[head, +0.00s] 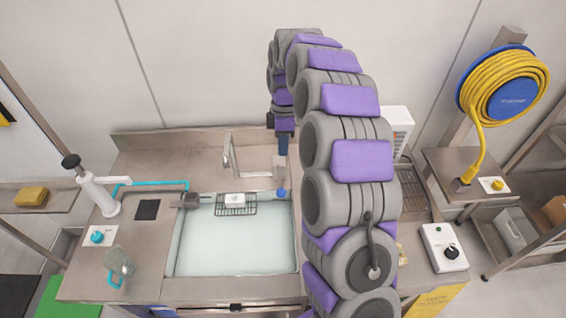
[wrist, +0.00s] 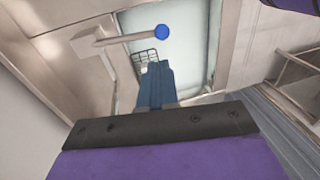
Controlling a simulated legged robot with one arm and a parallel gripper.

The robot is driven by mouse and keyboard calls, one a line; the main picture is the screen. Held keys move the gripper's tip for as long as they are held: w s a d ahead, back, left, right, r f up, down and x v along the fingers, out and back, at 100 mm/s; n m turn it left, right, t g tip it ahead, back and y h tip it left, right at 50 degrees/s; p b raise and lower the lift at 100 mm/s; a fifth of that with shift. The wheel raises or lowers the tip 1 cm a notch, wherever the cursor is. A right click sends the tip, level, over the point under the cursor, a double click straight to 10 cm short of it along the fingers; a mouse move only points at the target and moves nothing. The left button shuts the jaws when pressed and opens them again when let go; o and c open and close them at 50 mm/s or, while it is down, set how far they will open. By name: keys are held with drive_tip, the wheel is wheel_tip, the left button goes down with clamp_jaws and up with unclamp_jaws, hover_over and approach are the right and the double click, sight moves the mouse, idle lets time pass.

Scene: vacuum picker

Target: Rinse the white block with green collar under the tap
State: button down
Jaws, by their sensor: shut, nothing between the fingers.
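A small white block (head: 235,200) sits on a wire rack (head: 222,211) at the back of the sink (head: 235,250); I cannot make out a green collar on it. The tap (head: 229,155) rises behind the sink. A blue knob (head: 281,193) is at the sink's back right; it also shows in the wrist view (wrist: 162,32) at the end of a pale lever. My gripper (head: 283,145) is shut and empty, above the counter behind the sink, right of the tap. Its blue fingers (wrist: 155,85) hide part of the rack in the wrist view.
A white pump (head: 97,190) and a clear jug (head: 119,262) stand on the left counter. A grey scoop-like item (head: 188,200) is at the sink's left edge. A white control box (head: 443,247) is on the right. My arm hides much of the right counter.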

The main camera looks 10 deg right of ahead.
sight(281, 189)
drive_tip(key=f, duration=0.4)
drive_tip(key=s+f, duration=0.1)
drive_tip(key=f, duration=0.3)
drive_tip(key=s+a+f+b, duration=0.1)
drive_tip(key=f, duration=0.4)
drive_tip(key=shift+s+a, duration=0.1)
drive_tip(key=shift+s, duration=0.15)
